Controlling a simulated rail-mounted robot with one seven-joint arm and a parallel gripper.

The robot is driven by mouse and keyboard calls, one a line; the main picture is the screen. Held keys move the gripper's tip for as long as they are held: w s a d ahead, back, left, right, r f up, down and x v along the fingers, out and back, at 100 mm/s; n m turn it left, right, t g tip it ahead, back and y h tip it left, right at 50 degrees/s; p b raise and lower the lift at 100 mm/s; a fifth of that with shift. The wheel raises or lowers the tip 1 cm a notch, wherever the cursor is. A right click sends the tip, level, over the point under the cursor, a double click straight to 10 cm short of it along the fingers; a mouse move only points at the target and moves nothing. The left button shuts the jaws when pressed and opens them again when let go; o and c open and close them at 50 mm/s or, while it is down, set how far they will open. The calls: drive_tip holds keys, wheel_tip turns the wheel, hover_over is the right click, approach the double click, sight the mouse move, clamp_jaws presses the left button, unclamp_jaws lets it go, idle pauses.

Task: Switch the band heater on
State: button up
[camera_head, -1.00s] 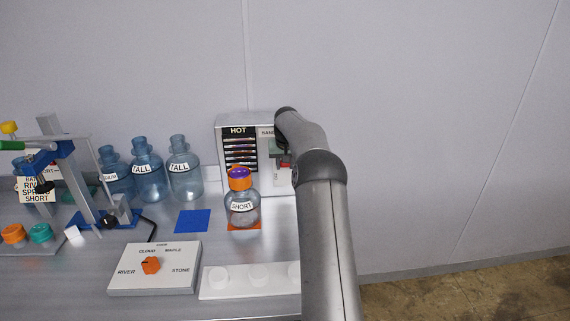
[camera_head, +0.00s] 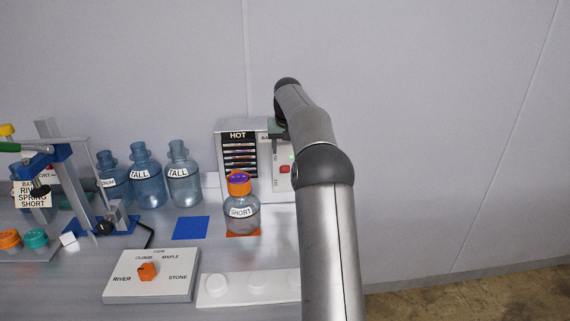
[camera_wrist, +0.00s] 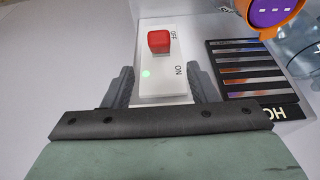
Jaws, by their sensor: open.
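The band heater (camera_head: 252,124) is a pale box against the wall, with a dark HOT panel on its left and a white switch plate (camera_wrist: 164,62) on its right. A red switch (camera_head: 285,169) is on the plate; in the wrist view the red switch (camera_wrist: 159,42) sits beside the OFF word, with ON nearer my gripper. A small green light (camera_wrist: 145,73) glows beside ON. My gripper (camera_wrist: 162,86) is open and empty, its fingers on either side of the plate, apart from the red switch. In the head view my gripper (camera_head: 279,133) is above the switch.
A SHORT jug (camera_head: 241,213) with an orange and purple cap stands on an orange mat before the heater. TALL jugs (camera_head: 147,180) stand to its left. A selector box (camera_head: 150,275) and a white tray (camera_head: 235,286) are in front. A blue mat (camera_head: 191,228) is bare.

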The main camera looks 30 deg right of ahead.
drive_tip(key=v, duration=0.6)
drive_tip(key=shift+r, duration=0.2)
drive_tip(key=shift+s+a, duration=0.1)
drive_tip(key=s+a+f+n+g+b, duration=0.1)
drive_tip(key=s+a+n, duration=0.1)
drive_tip(key=s+a, duration=0.6)
drive_tip(key=s+a+f+n, duration=0.1)
drive_tip(key=s+a, duration=0.4)
drive_tip(key=a, duration=0.7)
drive_tip(key=s+a+f, duration=0.3)
drive_tip(key=s+f, duration=0.1)
drive_tip(key=s, duration=0.5)
drive_tip(key=s+a+f+n+g+y, duration=0.1)
drive_tip(key=s+a+f, duration=0.3)
drive_tip(key=s, duration=0.5)
drive_tip(key=s+a+f+n, duration=0.1)
drive_tip(key=s+a+f, duration=0.3)
drive_tip(key=s, duration=0.5)
wheel_tip(320, 180, down, 2)
drive_tip(key=shift+s+a+f+y+b, duration=0.2)
drive_tip(key=shift+s+y+b, duration=0.1)
drive_tip(key=shift+y+b, duration=0.1)
